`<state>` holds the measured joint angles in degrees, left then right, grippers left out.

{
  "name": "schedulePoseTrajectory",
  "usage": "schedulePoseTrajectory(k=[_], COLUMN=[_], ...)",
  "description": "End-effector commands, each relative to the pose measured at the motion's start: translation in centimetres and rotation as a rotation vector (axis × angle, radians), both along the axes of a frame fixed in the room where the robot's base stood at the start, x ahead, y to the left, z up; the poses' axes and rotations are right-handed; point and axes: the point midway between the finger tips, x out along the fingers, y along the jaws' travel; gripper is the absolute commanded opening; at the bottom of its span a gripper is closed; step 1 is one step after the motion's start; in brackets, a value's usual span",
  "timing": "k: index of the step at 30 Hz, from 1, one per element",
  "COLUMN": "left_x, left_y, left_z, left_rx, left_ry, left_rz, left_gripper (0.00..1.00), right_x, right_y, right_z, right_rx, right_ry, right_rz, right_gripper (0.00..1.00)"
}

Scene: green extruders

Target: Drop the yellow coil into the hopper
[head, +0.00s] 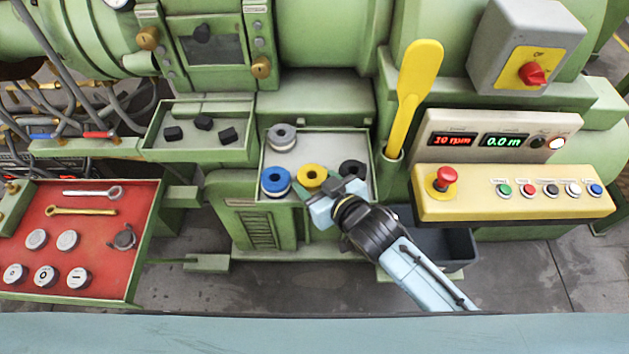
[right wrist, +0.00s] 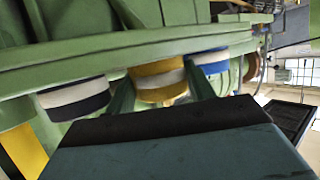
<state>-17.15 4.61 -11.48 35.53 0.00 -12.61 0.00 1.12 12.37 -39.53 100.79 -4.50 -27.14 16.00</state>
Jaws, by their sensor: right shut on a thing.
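The yellow coil (head: 312,176) is in the light-floored green tray (head: 326,140) at the centre, between a blue coil and a black coil. My right gripper (head: 311,188) reaches in from the front right and is shut on the yellow coil. In the right wrist view the yellow coil (right wrist: 158,82) shows its yellow and white bands, with one finger on each side of it. The gripper hides part of the tray's front edge. I cannot tell which part of the machine is the hopper. My left gripper is not in view.
The blue coil (head: 275,181) and black coil (head: 353,169) stand close beside the gripper; a grey coil (head: 281,137) is behind. A yellow paddle (head: 414,85) stands upright to the right. A yellow button panel (head: 515,195) and dark bin (head: 457,247) lie further right.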

Motion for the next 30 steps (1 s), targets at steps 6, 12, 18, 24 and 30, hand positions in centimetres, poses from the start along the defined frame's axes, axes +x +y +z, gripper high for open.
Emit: schedulePoseTrajectory(k=[6,12,18,24,30], left_x=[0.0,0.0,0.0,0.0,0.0], left_y=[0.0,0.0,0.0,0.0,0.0], left_z=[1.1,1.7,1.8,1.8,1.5], left_rx=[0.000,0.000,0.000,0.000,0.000], left_ry=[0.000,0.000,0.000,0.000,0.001], left_rz=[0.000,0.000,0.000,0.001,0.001], left_gripper=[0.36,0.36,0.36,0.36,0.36], right_x=[0.1,0.1,0.1,0.1,0.5], right_y=[0.0,0.0,0.0,0.0,-1.7], right_z=[4.7,8.1,9.3,9.2,9.9], right_rx=[0.003,0.002,0.001,0.001,0.004], right_ry=[-0.006,-0.005,-0.003,-0.002,-0.004], right_rz=[0.000,-0.001,-0.001,-0.001,-0.051], right_gripper=[0.28,0.28,0.28,0.28,0.28])
